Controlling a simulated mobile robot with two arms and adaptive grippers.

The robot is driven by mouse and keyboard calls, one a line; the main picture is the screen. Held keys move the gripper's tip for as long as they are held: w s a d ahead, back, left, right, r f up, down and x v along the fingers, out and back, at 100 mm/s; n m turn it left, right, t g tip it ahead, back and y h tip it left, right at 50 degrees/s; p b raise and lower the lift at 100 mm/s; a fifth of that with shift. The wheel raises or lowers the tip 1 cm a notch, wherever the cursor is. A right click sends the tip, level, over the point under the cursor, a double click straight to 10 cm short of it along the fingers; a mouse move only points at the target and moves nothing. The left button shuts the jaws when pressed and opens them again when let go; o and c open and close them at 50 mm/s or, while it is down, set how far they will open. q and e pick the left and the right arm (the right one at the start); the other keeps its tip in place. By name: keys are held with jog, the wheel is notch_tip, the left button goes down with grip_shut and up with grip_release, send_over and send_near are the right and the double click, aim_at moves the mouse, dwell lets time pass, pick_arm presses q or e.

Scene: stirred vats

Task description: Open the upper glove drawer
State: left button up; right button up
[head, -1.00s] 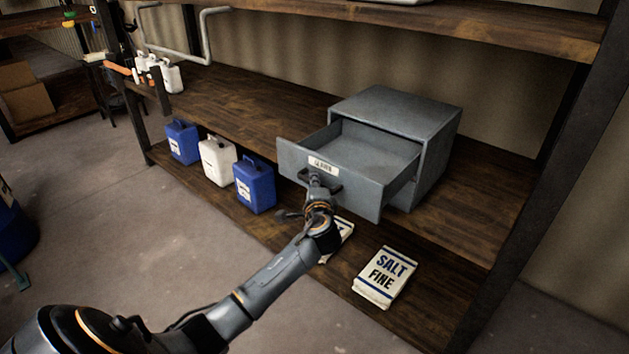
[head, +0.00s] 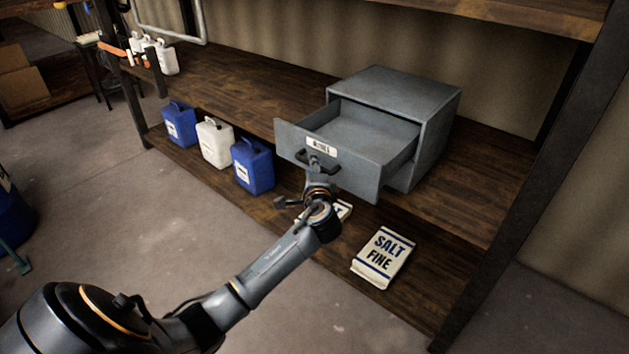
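A grey metal drawer cabinet (head: 436,110) stands on the middle shelf. Its drawer (head: 358,180) is pulled well out, and the part of its inside that shows looks empty. The drawer front carries a white label (head: 321,147), too blurred to read surely, and a dark bar handle (head: 327,167). My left gripper (head: 318,178) is at the handle, just in front of and below it; more of the handle shows now. Its fingers are small and partly hidden, so I cannot tell whether they are open or touching. The cabinet face below the drawer is hidden. My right gripper is not in view.
On the lower shelf stand blue jugs (head: 253,166) and a white jug (head: 215,143). A salt bag (head: 383,258) lies to the right, with another bag partly behind my arm. A shelf post (head: 520,190) rises at the right. The floor in front is clear.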

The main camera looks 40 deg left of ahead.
pick_arm(q)
jog(key=v, duration=0.9)
jog(key=shift+s+d, duration=0.2)
jog(key=shift+s, duration=0.1)
jog(key=shift+r, duration=0.1)
jog(key=s+d+f+g+h, duration=0.1)
jog(key=d+f+g+h, duration=0.1)
jog(key=f, duration=1)
jog(key=s+d+f+g+h, duration=0.1)
jog(key=s+f+h, duration=0.15)
jog(key=f, duration=0.95)
jog(key=s+d+f+n+g+h, duration=0.1)
jog(key=s+d+f, duration=0.1)
jog(key=s+f, duration=0.45)
jog(key=s+d+f+g+h, duration=0.1)
jog(key=s+f+g+h, duration=0.15)
jog(key=f, duration=0.65)
jog(key=s+d+f+n+g+h, duration=0.1)
jog(key=s+d+f+n, duration=0.1)
jog(key=s+f, duration=0.4)
jog(key=s+d+f+n+g+h, duration=0.1)
jog(key=s+f, duration=0.5)
jog(key=s, duration=1.1)
jog(key=s+d+f+n+g, duration=0.3)
jog(key=s+f+n, duration=0.2)
jog(key=s, duration=0.7)
jog(key=shift+d+f+h, duration=0.15)
jog(key=shift+f+h, duration=0.25)
jog(key=shift+f, duration=0.5)
